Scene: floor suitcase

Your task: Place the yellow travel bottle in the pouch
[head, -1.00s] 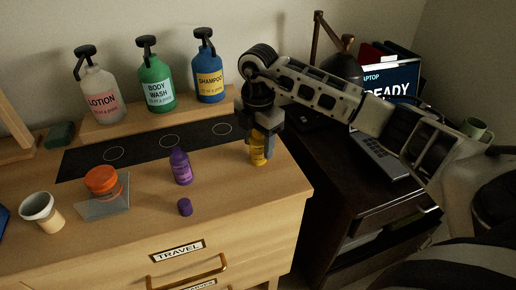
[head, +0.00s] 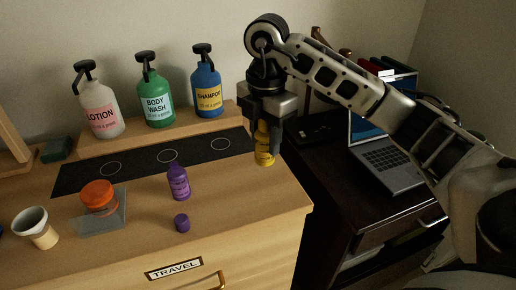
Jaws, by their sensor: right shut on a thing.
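The yellow travel bottle (head: 264,147) is upright at the right end of the wooden dresser top. My right gripper (head: 265,135) points down over it and is shut on it, with fingers on both sides. The bottle's base is at or just above the wood; I cannot tell which. No pouch that I can make out is in view. My left gripper is not in view.
A purple bottle (head: 178,183) stands open beside its purple cap (head: 181,223). Lotion (head: 101,108), body wash (head: 155,98) and shampoo (head: 208,91) pump bottles stand at the back. A laptop (head: 388,158) is right.

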